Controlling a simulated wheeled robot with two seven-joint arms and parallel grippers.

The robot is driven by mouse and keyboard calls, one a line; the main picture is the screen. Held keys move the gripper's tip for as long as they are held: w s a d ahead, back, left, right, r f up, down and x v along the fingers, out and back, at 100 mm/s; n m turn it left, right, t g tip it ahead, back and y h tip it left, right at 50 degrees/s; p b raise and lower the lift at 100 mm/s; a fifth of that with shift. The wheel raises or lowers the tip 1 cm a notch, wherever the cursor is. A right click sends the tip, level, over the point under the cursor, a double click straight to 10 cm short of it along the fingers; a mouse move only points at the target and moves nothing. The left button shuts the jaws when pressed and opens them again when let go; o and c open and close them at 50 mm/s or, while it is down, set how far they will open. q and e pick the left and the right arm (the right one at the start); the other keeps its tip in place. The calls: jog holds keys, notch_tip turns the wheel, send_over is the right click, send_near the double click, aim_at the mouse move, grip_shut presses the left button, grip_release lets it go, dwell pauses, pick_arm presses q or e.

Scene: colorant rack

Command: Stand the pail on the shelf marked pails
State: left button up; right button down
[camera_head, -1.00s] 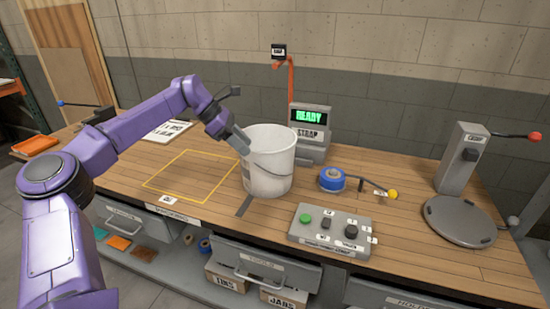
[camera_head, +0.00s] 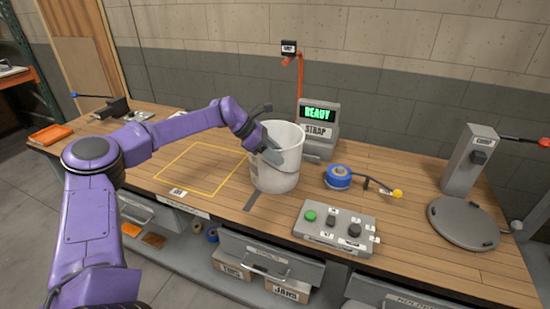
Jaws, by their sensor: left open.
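The white pail (camera_head: 279,165) stands upright on the wooden bench, just right of a yellow outlined square. Its wire handle is partly hidden by my gripper. My left gripper (camera_head: 271,148) is open at the pail's upper left side, close to its rim and overlapping it in the picture. I cannot tell whether the fingers touch the pail. My right gripper is not in view. I see no shelf that I can read as marked pails.
The strap machine (camera_head: 318,130) with a READY screen stands behind the pail. A blue tape roll (camera_head: 338,177), a button panel (camera_head: 335,228) and a lever press (camera_head: 466,185) are to the right. The yellow square (camera_head: 201,171) is empty. Drawers and boxes are below the bench.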

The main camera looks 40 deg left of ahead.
pick_arm(q)
grip_shut()
dwell(1.3)
